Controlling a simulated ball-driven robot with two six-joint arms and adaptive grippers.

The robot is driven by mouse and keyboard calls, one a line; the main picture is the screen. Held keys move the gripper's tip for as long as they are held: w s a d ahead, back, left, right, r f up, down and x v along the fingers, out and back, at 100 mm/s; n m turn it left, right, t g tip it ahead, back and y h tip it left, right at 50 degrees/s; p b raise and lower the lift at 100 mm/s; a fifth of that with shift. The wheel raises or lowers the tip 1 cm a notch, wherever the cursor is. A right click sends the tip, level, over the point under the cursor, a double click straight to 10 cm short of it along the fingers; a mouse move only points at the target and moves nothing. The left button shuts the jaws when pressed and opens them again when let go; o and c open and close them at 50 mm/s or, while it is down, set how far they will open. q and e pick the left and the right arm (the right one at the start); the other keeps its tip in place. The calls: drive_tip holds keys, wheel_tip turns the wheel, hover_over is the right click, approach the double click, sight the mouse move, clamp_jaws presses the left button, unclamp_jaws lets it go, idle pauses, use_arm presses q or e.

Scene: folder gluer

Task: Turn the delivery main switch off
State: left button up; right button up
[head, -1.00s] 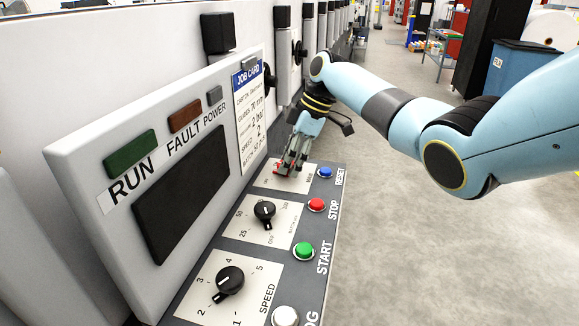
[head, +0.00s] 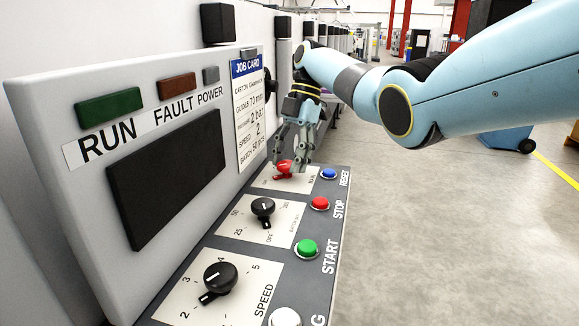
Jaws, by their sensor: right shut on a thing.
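The main switch is a red rotary knob (head: 284,168) on a pale plate at the far end of the sloping control panel (head: 334,206). The lettering around it is too small to read, and its far side is partly hidden by my fingers. My right gripper (head: 290,158) reaches down from the far side, with its grey fingers shut on the red knob. My left gripper is not in view.
Blue reset (head: 329,173), red stop (head: 320,203) and green start (head: 307,248) buttons line the panel's right edge. Black batch (head: 263,208) and speed (head: 219,278) knobs are nearer. A display housing (head: 50,110) rises at left. Open floor lies right.

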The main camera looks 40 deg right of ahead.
drive_tip(key=shift+n, duration=0.3)
drive_tip(key=o, duration=1.1)
drive_tip(key=shift+o, duration=0.2)
drive_tip(key=v, duration=1.2)
drive_tip(key=shift+w, duration=0.2)
drive_tip(key=shift+f, duration=0.1)
